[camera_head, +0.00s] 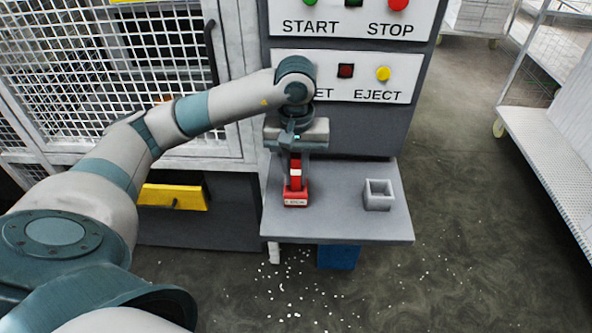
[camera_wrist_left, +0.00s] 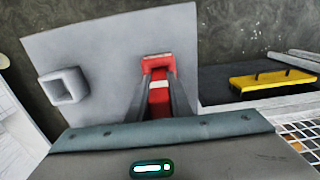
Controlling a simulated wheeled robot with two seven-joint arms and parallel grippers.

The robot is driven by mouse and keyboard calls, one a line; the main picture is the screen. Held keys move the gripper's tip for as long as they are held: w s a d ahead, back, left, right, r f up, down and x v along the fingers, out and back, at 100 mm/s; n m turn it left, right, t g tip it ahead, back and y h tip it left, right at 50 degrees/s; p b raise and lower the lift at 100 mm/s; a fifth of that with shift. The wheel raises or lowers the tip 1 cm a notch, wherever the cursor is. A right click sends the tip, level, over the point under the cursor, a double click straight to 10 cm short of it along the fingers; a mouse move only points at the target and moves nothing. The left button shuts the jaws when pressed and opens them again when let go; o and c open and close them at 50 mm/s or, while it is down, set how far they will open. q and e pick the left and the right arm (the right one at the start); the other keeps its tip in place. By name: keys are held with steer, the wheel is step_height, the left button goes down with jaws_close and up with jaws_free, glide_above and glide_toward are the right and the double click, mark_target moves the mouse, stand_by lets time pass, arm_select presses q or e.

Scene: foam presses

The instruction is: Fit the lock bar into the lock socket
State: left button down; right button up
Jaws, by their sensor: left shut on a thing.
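The lock bar (camera_head: 296,172) is red with a white band, and it is between the fingers of my left gripper (camera_head: 295,182). A wider red block with a small label (camera_head: 296,199) shows at its lower end, at the shelf; I cannot tell whether it is part of the bar. In the left wrist view the bar (camera_wrist_left: 159,99) runs between the two dark fingers. The lock socket appears to be the grey, square, open-topped holder (camera_head: 378,194) on the shelf, to the right of the gripper; it also shows in the left wrist view (camera_wrist_left: 64,87). My right gripper is out of view.
The grey shelf (camera_head: 340,225) has bare room between gripper and holder. Behind it stands a panel with START, STOP and EJECT buttons (camera_head: 383,73). A mesh cage (camera_head: 100,70) and a yellow handled piece (camera_head: 172,197) are at left. A cart (camera_head: 545,140) stands at right.

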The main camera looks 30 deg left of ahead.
arm_select(q)
steer(key=shift+f, duration=0.25)
steer(key=shift+f, duration=0.15)
steer(key=c, duration=1.6)
jaws_free()
steer(key=shift+r, duration=0.25)
